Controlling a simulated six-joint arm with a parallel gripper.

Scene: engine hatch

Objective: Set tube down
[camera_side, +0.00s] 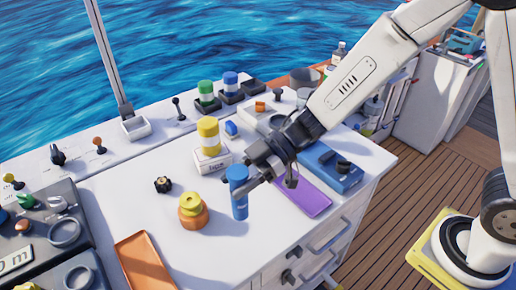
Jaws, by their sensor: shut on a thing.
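The blue tube (239,200) stands about upright at the middle of the white worktop (165,222). My gripper (240,184) comes from the upper right and is shut on the tube around its upper part. The tube's lower end is close to the worktop. I cannot tell whether it touches the surface or hangs just above it.
An orange and yellow jar (193,211) stands just left of the tube. A purple tray (301,196) lies to the right, beside a blue box (335,168). A yellow-and-white cylinder (209,137) stands behind. An orange tray (143,264) lies at front left. Open worktop shows before the tube.

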